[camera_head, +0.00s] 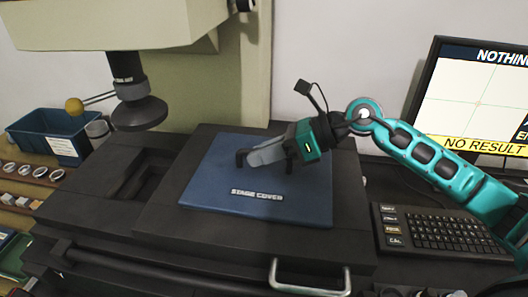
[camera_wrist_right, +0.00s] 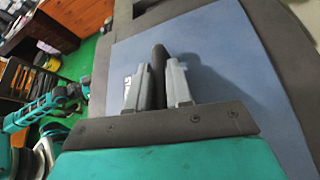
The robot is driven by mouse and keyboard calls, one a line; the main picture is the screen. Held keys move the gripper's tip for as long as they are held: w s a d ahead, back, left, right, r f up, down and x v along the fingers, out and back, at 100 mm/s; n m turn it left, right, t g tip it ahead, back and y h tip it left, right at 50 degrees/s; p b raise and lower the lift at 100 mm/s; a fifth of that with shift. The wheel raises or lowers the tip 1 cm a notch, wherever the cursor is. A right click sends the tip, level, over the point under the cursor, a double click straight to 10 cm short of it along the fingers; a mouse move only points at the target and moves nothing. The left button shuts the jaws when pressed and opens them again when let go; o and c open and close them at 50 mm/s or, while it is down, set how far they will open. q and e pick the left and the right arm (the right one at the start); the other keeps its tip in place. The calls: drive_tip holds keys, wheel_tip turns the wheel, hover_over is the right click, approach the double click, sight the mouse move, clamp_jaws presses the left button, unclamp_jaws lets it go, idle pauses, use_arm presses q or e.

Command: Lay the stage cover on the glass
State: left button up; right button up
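The stage cover (camera_head: 215,181) is a flat blue plate with white lettering. It lies over the black stage of the machine and also fills much of the right wrist view (camera_wrist_right: 225,75). A dark handle (camera_head: 241,158) stands on it. My right gripper (camera_head: 253,156) is at this handle. In the right wrist view its two grey fingers (camera_wrist_right: 157,82) sit close on both sides of the dark handle (camera_wrist_right: 159,62). No glass shows; the area under the cover is hidden. My left gripper cannot be made out in either view.
The dark lens head (camera_head: 139,112) hangs left of the cover. A blue bin (camera_head: 40,130) and a shelf of rings (camera_head: 38,172) stand at left. A keyboard (camera_head: 440,232) and a monitor (camera_head: 475,100) reading "NO RESULT" are at right. A metal handle (camera_head: 310,289) is in front.

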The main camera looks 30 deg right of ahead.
drive_tip(key=o, duration=0.4)
drive_tip(key=shift+r, duration=0.1)
drive_tip(key=b+v, duration=0.1)
drive_tip(key=v, duration=0.9)
drive_tip(key=shift+s+d, duration=0.15)
drive_tip(key=shift+d, duration=0.05)
drive_tip(key=shift+b+v, duration=0.3)
drive_tip(key=shift+v, duration=0.5)
drive_tip(key=shift+a+r, duration=0.1)
